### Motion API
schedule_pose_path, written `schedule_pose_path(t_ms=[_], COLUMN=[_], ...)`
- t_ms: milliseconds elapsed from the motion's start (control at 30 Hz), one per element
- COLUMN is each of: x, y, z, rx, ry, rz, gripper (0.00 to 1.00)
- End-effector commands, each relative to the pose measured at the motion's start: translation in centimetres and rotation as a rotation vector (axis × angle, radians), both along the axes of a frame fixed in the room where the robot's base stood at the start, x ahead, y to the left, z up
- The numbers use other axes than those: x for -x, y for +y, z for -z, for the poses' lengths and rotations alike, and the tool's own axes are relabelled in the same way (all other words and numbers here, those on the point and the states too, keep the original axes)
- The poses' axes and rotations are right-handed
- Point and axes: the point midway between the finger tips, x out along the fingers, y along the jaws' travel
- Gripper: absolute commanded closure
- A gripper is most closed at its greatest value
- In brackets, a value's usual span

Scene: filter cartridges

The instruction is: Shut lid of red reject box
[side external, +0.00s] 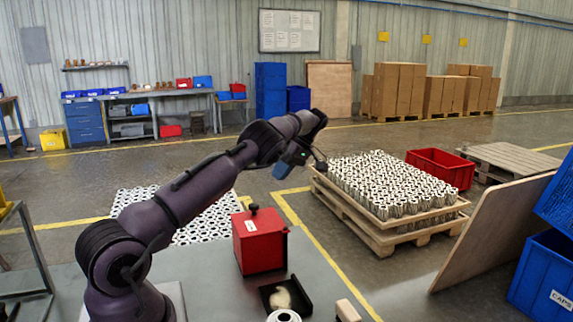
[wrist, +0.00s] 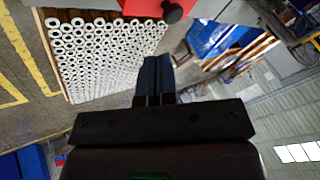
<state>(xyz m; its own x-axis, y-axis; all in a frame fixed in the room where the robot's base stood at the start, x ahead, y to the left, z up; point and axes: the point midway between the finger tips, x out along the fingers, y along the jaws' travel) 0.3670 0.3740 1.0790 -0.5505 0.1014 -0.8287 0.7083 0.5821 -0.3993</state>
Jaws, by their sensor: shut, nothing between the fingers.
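The red reject box (side external: 262,252) stands on the grey bench in the side external view, with a white label on its front. Its red lid (side external: 268,220) appears to lie down flat over the top, with a black knob (side external: 253,208) on it. Any thin gap under the lid is too small to tell. The red of the box (wrist: 146,8) and the black knob (wrist: 172,12) also show at the top edge of the wrist view. My gripper (side external: 283,169) is above and to the right of the box, apart from it. In the wrist view its fingers (wrist: 153,82) are together and empty.
A black tray (side external: 300,301) with a pale item, a white ring-shaped part (side external: 284,316) and a small tan block (side external: 347,311) are in front of the box. A pallet of white cartridges (side external: 385,190) stands behind right. A brown board (side external: 490,232) leans at right.

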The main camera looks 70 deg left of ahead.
Motion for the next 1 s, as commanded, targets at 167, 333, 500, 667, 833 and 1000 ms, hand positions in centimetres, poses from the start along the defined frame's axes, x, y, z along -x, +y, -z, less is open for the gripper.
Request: schedule_pose_path(t_ms=[167, 333, 500, 667, 833, 1000], x=[-1.1, -1.5, -1.7, -1.7, -1.8, -1.3], y=[-0.1, -0.2, -0.3, -0.4, -0.3, 1.6], z=[-1.2, -1.9, -2.4, -2.6, -2.5, 0.3], rx=[-0.002, -0.001, -0.001, -0.001, 0.017, 0.114], ry=[0.001, 0.000, 0.001, 0.000, -0.004, -0.004], rz=[0.006, 0.004, 0.003, 0.001, 0.044, 0.228], gripper=[1.00, 1.00, 1.00, 1.00, 1.00, 1.00])
